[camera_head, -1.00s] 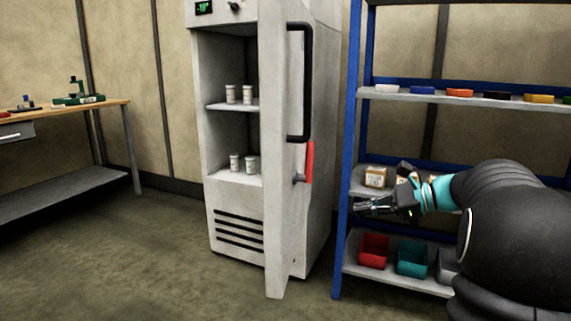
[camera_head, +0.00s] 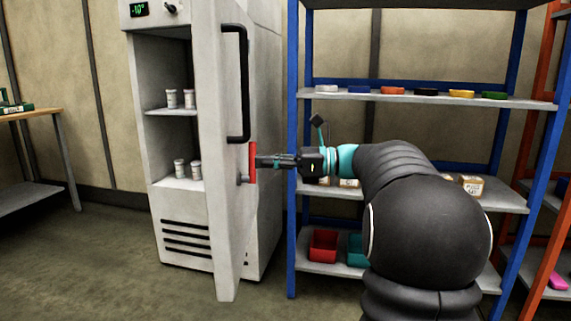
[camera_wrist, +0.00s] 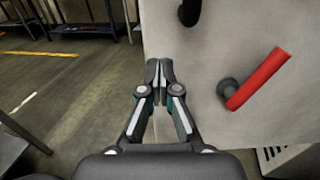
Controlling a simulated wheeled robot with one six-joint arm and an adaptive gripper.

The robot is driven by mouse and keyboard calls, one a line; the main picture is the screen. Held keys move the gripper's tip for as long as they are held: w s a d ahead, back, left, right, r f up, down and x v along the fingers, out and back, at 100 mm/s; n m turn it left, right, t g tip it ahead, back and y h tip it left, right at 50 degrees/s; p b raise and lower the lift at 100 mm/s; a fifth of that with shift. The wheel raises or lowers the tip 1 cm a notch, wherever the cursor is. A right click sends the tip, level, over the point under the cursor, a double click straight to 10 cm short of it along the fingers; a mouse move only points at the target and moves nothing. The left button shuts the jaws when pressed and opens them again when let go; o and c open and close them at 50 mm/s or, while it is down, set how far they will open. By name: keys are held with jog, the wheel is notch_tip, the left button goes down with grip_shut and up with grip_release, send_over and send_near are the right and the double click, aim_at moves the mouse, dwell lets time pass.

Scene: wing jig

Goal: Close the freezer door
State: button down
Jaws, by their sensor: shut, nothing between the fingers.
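The white freezer (camera_head: 205,255) stands left of centre in the head view, its display lit at the top. Its door (camera_head: 228,270) is swung open toward me, with white jars visible on the shelves inside. The door has a black vertical handle (camera_head: 246,85) and a red lever (camera_head: 253,163) below it. In the wrist view the door face (camera_wrist: 240,65) fills the right side, with the red lever (camera_wrist: 258,79) to the right of my fingers. My gripper (camera_head: 262,161) is shut and empty, its tips close to the door; I cannot tell whether they touch it.
A blue shelving rack (camera_head: 293,200) with bins and boxes stands close behind and right of my arm. A wooden-topped workbench (camera_head: 40,114) is at the far left. The floor in front of the freezer is clear.

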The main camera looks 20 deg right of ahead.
aim_at(225, 161)
jog(key=x, duration=0.6)
jog(key=shift+w+a, duration=0.15)
jog(key=shift+a, duration=0.05)
